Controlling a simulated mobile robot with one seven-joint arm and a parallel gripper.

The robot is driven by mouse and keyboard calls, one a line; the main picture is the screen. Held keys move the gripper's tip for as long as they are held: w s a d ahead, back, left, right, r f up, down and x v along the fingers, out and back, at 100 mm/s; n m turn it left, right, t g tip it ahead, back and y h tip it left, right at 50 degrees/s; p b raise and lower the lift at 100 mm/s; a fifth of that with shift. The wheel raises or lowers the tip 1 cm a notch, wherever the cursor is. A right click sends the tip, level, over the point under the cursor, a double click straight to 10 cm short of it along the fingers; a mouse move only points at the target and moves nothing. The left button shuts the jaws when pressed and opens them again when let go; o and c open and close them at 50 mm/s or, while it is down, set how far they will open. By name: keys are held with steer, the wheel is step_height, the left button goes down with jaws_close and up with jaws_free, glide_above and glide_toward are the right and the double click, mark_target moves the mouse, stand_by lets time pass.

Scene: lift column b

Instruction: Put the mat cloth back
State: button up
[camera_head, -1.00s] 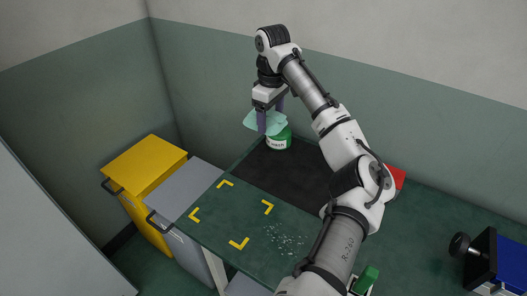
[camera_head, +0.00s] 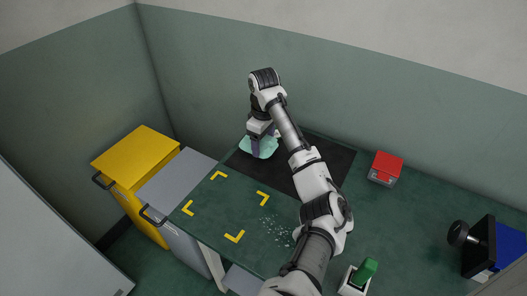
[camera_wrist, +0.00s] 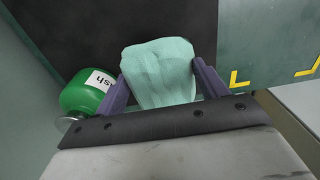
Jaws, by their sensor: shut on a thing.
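The mat cloth (camera_head: 262,149) is pale mint green and bunched. It also shows in the wrist view (camera_wrist: 160,72), between the two purple fingers. My gripper (camera_head: 257,147) is shut on the cloth, pointing down over the far left part of the black mat (camera_head: 320,165). The mat also fills much of the upper wrist view (camera_wrist: 90,28). I cannot tell whether the cloth touches the mat.
A green labelled container (camera_wrist: 88,92) stands close beside my left finger in the wrist view. Yellow corner marks (camera_head: 235,237) and white crumbs (camera_head: 272,228) lie on the green table (camera_head: 215,215). A red-topped box (camera_head: 386,166) stands right of the mat. A green-topped device (camera_head: 362,275) is near the front.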

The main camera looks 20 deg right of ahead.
mark_target(264, 141)
steer(key=shift+f+p, duration=0.35)
steer(key=shift+f, duration=1.9)
steer(key=shift+f, duration=0.15)
steer(key=o, duration=0.9)
steer(key=shift+o, duration=0.2)
step_height(264, 141, up, 12)
steer(key=shift+r, duration=0.2)
